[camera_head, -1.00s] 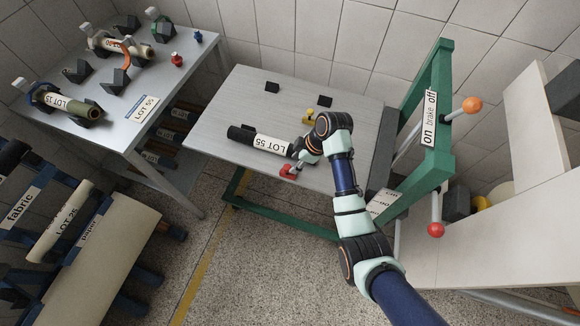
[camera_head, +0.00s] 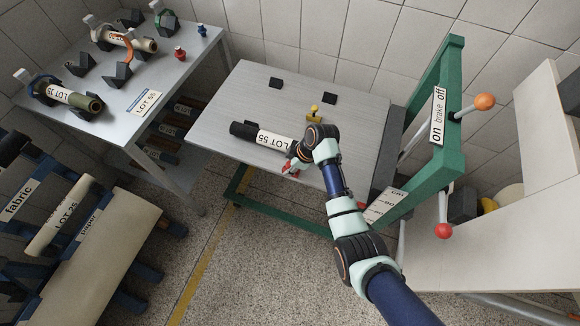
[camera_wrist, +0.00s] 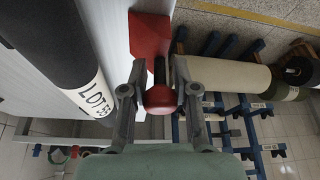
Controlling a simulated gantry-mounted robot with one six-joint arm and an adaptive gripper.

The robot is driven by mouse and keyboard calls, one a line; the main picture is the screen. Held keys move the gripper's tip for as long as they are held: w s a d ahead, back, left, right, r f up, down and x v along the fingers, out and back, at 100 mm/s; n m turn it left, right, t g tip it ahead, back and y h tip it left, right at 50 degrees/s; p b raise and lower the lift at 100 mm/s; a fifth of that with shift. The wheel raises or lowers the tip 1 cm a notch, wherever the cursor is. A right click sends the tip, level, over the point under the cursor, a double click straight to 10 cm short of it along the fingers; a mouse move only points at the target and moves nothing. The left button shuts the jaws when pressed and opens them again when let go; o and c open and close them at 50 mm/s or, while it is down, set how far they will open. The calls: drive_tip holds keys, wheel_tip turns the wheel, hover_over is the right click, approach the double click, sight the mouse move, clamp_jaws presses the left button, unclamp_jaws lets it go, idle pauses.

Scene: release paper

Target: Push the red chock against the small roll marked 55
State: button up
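The small roll marked LOT 55 (camera_head: 274,140) lies on the grey table, its dark end to the left. It also shows in the wrist view (camera_wrist: 72,60), at the left. The red chock (camera_head: 289,167) is by the table's front edge, in front of the roll's right end. In the wrist view the red chock (camera_wrist: 150,35) stands apart from the roll, with table surface between. My gripper (camera_wrist: 159,64) has a finger on either side of the chock's stem and round red knob, with gaps beside the knob. My wrist partly hides the chock in the head view.
A yellow chock (camera_head: 314,114) and two dark blocks (camera_head: 276,83) (camera_head: 329,98) are farther back on the table (camera_head: 215,112). A side table (camera_head: 190,85) with other rolls is at the left.

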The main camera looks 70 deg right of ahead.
clamp_jaws()
drive_tip(key=d+b, duration=0.1)
drive_tip(key=d, duration=0.1)
drive_tip(key=shift+d+f+b, duration=0.2)
drive_tip(key=shift+d+b, duration=0.1)
drive_tip(key=shift+b, duration=0.1)
drive_tip(key=shift+d+r, duration=0.15)
drive_tip(key=shift+d, duration=0.05)
drive_tip(key=shift+o, duration=2.4)
unclamp_jaws()
drive_tip(key=shift+a, duration=0.1)
drive_tip(key=shift+r, duration=0.1)
drive_tip(key=v, duration=1.2)
